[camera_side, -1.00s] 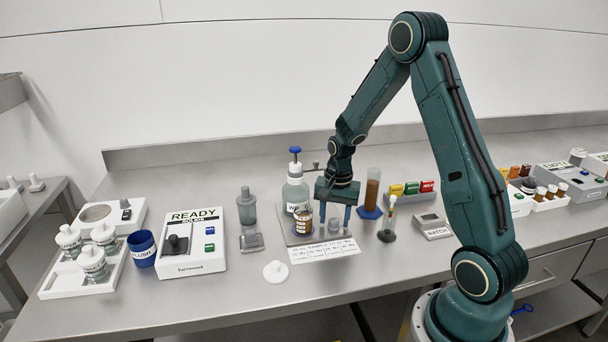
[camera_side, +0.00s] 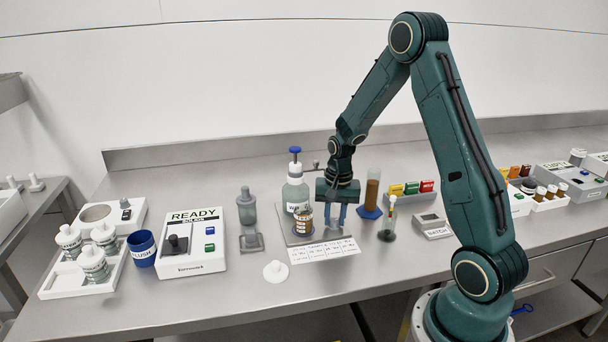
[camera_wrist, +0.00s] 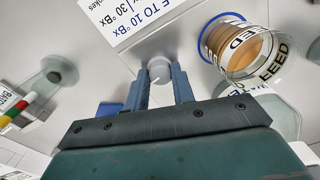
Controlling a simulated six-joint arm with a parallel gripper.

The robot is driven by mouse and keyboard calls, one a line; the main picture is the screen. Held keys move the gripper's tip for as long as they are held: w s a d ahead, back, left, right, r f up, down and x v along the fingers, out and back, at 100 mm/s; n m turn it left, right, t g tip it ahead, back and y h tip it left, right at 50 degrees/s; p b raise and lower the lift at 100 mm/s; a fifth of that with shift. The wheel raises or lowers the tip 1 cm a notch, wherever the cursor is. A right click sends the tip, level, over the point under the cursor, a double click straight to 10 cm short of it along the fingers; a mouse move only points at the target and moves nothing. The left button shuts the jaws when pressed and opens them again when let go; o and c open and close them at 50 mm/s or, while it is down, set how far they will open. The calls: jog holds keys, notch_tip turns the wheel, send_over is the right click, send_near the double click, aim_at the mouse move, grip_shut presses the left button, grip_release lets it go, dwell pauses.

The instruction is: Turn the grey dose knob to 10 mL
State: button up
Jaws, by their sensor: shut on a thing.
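The grey dose knob (camera_wrist: 158,68) sits between my fingertips in the wrist view, its round pale face showing. My gripper (camera_wrist: 160,78) is shut on it, one finger on each side. In the side view my gripper (camera_side: 335,222) points down at the plate behind the white printed card, and the fingers mostly hide the knob. Its dose setting cannot be read in either view.
A FEED jar (camera_side: 303,222) with amber liquid stands just left of my gripper; it also shows in the wrist view (camera_wrist: 235,45). A pump bottle (camera_side: 295,190) stands behind it. A brown cylinder (camera_side: 372,190) and a small stand (camera_side: 388,225) are to the right. The white card (camera_side: 325,250) lies in front.

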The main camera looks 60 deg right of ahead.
aim_at(335, 219)
jog(key=n, duration=0.8)
jog(key=shift+w, duration=0.1)
jog(key=n, duration=0.3)
jog(key=shift+d+n, duration=0.1)
jog(key=shift+n, duration=0.2)
jog(key=n, duration=0.4)
jog(key=o, duration=1)
jog(key=shift+g, duration=0.3)
notch_tip(335, 219, up, 14)
jog(key=shift+d, duration=0.15)
